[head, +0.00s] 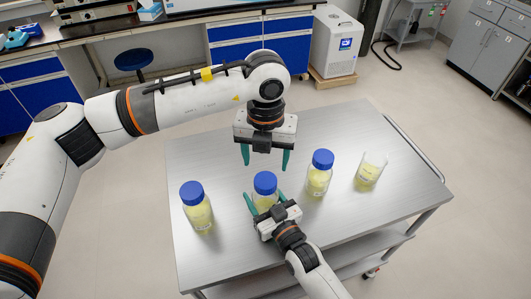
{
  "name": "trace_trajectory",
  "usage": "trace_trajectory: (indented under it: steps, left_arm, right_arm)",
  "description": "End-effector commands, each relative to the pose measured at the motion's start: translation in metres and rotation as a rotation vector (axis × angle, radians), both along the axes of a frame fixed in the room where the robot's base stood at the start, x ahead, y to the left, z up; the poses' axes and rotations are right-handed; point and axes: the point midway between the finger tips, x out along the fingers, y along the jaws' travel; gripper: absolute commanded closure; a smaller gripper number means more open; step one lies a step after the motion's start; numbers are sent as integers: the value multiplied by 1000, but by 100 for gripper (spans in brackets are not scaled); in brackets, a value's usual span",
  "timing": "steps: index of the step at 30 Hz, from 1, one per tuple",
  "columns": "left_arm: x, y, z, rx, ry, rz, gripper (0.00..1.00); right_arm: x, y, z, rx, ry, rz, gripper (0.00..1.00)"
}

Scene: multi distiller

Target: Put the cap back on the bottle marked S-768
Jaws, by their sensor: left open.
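Three bottles with yellow liquid and blue caps stand on the metal table: a left bottle (199,214), a middle bottle (264,202) and a right bottle (318,181). Each blue cap sits on its bottle's top, including the middle cap (265,183). The labels are too small to read, so I cannot tell which is S-768. My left gripper (265,166) is open and empty, pointing down above and behind the middle bottle. My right gripper (265,197) has its fingers on both sides of the middle bottle; whether they press on it is unclear. It hides the bottle's lower part.
An open glass beaker (371,170) with yellow liquid stands to the right of the bottles. The metal table (350,225) is clear at its front right and far left. Blue cabinets (236,55) and a white machine (336,45) stand behind, across the floor.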

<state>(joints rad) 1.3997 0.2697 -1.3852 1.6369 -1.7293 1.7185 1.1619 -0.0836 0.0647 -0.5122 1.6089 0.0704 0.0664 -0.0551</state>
Motion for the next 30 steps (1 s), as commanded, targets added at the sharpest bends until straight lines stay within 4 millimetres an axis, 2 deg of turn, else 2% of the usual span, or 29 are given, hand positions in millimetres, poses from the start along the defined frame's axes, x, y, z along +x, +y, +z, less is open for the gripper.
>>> trace_trajectory:
  steps: [6, 12, 18, 26, 30]
  left_arm:
    - [0, 0, 3, 0, 2, 498, 35]
    - [1, 0, 4, -1, 2, 790, 35]
    - [1, 0, 4, -1, 2, 885, 35]
    - [1, 0, 4, 0, 2, 887, 35]
    - [1, 0, -2, 1, 3, 886, 35]
  right_arm:
    - [0, 0, 1, 1, -2, 0, 100]
    - [0, 0, 1, 1, -2, 0, 100]
    - [0, 0, 1, 1, -2, 0, 100]
    - [0, 0, 1, 1, -2, 0, 100]
    - [0, 0, 1, 1, -2, 0, 100]
